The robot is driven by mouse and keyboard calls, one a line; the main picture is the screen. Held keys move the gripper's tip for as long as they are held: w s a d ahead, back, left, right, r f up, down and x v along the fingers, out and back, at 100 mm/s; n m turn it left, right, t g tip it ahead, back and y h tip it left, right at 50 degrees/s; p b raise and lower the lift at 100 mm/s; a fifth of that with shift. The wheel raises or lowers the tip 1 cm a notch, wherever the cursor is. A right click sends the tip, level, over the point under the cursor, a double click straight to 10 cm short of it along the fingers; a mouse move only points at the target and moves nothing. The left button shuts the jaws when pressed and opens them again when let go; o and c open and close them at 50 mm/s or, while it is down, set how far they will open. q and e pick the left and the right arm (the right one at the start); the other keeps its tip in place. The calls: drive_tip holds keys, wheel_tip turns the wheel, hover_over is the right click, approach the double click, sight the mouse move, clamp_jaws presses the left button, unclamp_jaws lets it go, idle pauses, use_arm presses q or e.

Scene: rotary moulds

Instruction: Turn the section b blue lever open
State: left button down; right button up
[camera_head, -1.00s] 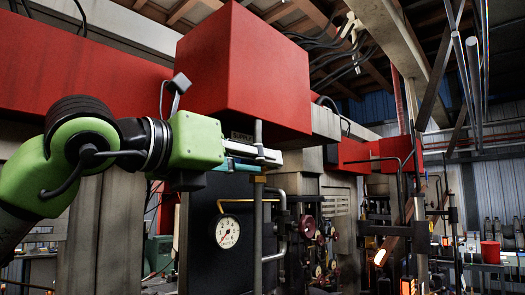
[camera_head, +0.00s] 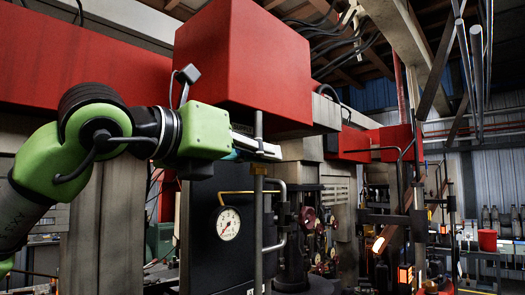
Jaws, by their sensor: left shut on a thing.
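My left gripper (camera_head: 262,150) reaches in from the left, below the large red box, at the top of a grey vertical pipe. Its pale fingers look closed. A small teal-blue piece (camera_head: 233,155), which looks like part of the blue lever, shows just under the fingers. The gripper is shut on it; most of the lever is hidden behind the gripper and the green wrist. I cannot read a section b label. My right gripper is not in view.
The red box (camera_head: 243,65) hangs close above the gripper. The grey pipe (camera_head: 258,215) runs down in front of a dark panel with a round gauge (camera_head: 229,223). A yellow rod and dark red handwheels are nearby. Open floor room is hard to see.

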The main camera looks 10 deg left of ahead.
use_arm(q)
drive_tip(key=r+g+y+p, duration=0.1)
drive_tip(key=p, duration=0.2)
drive_tip(key=g+y+p, duration=0.1)
drive_tip(key=g+p, duration=0.1)
drive_tip(key=p, duration=0.2)
drive_tip(key=r+g+y+p, duration=0.1)
drive_tip(key=p, duration=0.3)
drive_tip(key=shift+w+d+r+g, duration=0.2)
drive_tip(key=shift+w+r+g, duration=0.05)
drive_tip(key=shift+r+g, duration=0.05)
drive_tip(key=shift+g+y+p, duration=0.4)
drive_tip(key=shift+y+p, duration=0.1)
drive_tip(key=shift+p, duration=0.1)
drive_tip(key=shift+f, duration=0.1)
